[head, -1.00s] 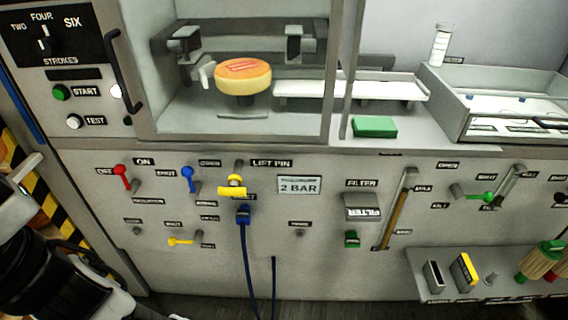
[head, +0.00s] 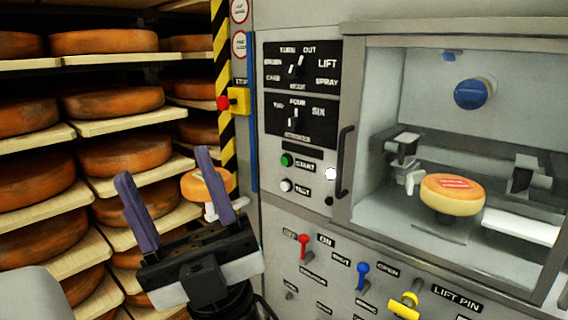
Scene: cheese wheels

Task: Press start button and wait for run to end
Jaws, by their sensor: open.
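The green start button (head: 287,160) is on the machine's front panel, beside the label START. The white test button (head: 286,185) is just below it. A white round lamp or knob (head: 331,174) is to their right. My gripper (head: 180,186) is at the lower left, left of the panel, with its two purple-grey fingers spread and nothing between them. It is apart from the start button. A cheese wheel (head: 452,194) with a red label sits on a support inside the machine's chamber.
Shelves with several cheese wheels (head: 110,103) fill the left side. A red stop button on a yellow box (head: 237,101) is by the striped post (head: 222,60). A dark door handle (head: 343,160) stands out right of the buttons. Red (head: 304,245), blue (head: 362,275) and yellow (head: 405,306) levers stick out below.

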